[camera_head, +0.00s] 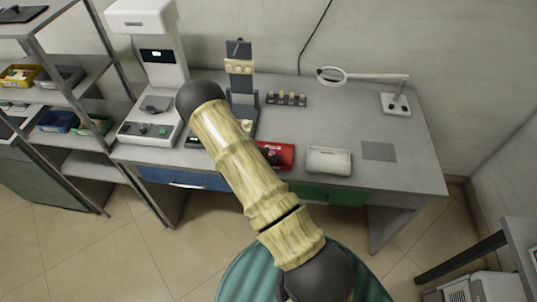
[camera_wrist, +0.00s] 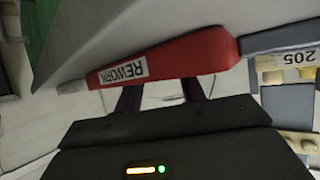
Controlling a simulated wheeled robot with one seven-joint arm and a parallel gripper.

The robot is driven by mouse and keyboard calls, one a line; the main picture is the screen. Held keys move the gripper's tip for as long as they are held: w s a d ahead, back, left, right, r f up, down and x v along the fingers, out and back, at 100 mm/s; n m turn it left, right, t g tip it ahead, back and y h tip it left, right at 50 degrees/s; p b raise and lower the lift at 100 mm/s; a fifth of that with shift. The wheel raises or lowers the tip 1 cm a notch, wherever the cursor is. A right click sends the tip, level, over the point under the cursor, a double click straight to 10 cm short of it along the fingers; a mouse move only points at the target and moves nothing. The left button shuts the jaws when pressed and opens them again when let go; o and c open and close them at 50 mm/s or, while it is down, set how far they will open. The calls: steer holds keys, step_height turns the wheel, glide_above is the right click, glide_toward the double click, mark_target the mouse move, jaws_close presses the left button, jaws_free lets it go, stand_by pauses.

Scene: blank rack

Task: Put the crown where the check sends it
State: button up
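A red tray (camera_head: 277,155) lies near the front edge of the workbench, partly hidden by my arm. In the wrist view the red tray (camera_wrist: 205,52) bears a label reading REWORK. My gripper (camera_wrist: 161,92) is in front of it, with two dark fingers spread apart; the tips are close to the tray's edge and hard to make out. I see no crown between the fingers. In the head view my arm hides the gripper. A white tray (camera_head: 328,161) is right of the red one; its contents cannot be made out. I cannot pick out the crown in either view.
A white machine (camera_head: 160,55) with a small display stands at the bench's left. A dark stand (camera_head: 238,50) with a tan block is beside it. A small rack (camera_head: 287,99), a magnifier lamp (camera_head: 395,103) and a grey pad (camera_head: 378,151) are further right. Shelves stand left.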

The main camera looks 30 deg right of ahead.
steer(key=shift+o, duration=0.2)
steer(key=shift+r, duration=0.1)
steer(key=shift+r, duration=0.2)
steer(key=b+v, duration=0.1)
steer(key=v, duration=1.1)
steer(key=shift+f, duration=0.1)
